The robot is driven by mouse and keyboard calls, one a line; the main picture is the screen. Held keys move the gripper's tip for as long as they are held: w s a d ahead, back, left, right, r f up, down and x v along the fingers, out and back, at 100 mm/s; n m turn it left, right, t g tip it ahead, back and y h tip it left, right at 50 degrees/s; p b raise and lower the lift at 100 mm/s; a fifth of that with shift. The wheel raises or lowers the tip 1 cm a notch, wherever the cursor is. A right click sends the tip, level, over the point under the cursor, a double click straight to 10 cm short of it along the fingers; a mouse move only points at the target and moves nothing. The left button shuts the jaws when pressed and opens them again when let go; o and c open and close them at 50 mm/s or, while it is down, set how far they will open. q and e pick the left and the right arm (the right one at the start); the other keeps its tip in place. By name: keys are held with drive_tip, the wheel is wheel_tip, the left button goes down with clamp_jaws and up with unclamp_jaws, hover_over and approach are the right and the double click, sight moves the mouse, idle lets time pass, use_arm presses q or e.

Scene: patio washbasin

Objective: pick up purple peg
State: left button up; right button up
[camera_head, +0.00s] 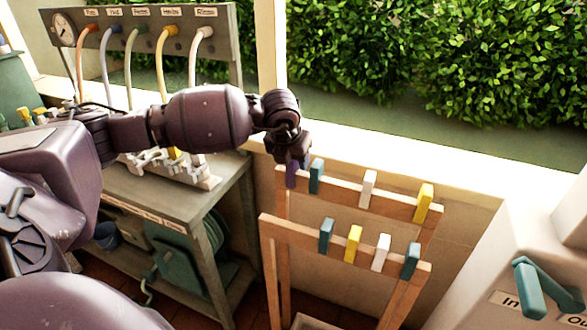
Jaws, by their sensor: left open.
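The purple peg (291,176) stands at the left end of the back rail of a wooden rack (330,185). My left gripper (291,160) is directly above the purple peg, with its fingers pointing down at the peg's top. It is open, and its fingertips hide part of the peg's upper end. I cannot tell whether the fingers touch the peg. My right gripper does not show.
A blue peg (316,176) stands close to the right of the purple peg. White (368,189) and yellow (423,202) pegs sit farther along. The front rail (290,236) holds several pegs. A bench (190,215) with hoses stands left.

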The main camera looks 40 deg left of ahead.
use_arm(q)
drive_tip(key=shift+f, duration=0.1)
clamp_jaws()
idle(0.3)
wheel_tip(320, 180, up, 20)
drive_tip(key=p, duration=0.1)
drive_tip(key=shift+p, duration=0.35)
